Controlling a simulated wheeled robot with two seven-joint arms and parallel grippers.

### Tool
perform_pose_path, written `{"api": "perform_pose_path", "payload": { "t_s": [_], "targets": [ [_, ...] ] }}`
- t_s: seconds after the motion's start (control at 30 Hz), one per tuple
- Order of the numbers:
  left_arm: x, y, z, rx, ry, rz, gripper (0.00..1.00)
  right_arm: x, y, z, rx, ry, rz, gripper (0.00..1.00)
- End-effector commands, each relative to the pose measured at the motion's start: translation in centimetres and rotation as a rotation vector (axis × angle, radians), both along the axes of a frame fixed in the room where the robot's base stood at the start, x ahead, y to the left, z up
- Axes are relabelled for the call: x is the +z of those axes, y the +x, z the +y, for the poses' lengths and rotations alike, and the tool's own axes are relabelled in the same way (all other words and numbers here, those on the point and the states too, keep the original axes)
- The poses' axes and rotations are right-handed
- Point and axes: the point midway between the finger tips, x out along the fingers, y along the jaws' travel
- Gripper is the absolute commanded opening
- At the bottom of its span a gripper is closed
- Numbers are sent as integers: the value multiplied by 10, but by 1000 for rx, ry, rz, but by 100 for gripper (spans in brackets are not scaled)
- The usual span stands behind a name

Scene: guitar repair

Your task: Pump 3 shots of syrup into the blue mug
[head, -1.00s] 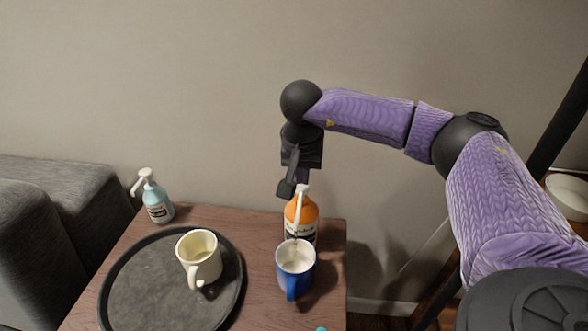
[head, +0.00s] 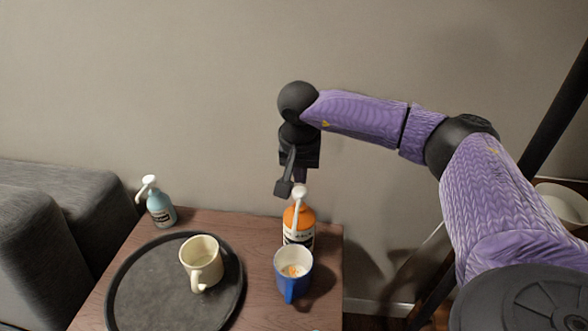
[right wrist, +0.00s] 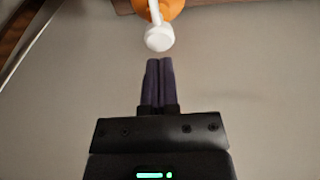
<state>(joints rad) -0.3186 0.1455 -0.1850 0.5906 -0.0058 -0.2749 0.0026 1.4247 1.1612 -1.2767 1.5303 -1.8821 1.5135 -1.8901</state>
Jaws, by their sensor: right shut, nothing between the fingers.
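The blue mug (head: 293,277) stands upright on the brown table, its handle toward me. An orange patch shows in its pale inside. Right behind it stands an orange syrup bottle (head: 299,218) with a white pump (head: 300,192), whose spout points toward the mug. My right gripper (head: 299,180) is shut and empty, pointing down just above the pump head. In the right wrist view, the closed fingertips (right wrist: 159,62) are close to the white pump head (right wrist: 159,38); I cannot tell whether they touch. My left gripper is out of view.
A round dark tray (head: 140,300) with a cream mug (head: 201,263) on it lies left of the blue mug. A teal pump bottle (head: 160,208) stands at the table's back left corner. A grey sofa (head: 45,240) is at left; the wall is close behind.

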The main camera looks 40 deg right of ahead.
Motion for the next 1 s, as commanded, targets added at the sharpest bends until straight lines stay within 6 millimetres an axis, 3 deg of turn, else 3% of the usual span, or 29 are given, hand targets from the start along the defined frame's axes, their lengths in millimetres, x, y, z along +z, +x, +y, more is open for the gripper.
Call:
{"api": "perform_pose_path", "payload": {
  "t_s": [0.53,1.0],
  "targets": [
    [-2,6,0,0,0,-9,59,-2,0,0,-1,0,0,0],
    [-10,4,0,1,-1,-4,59,-19,0,0,-1,1,0,0]
  ]
}}
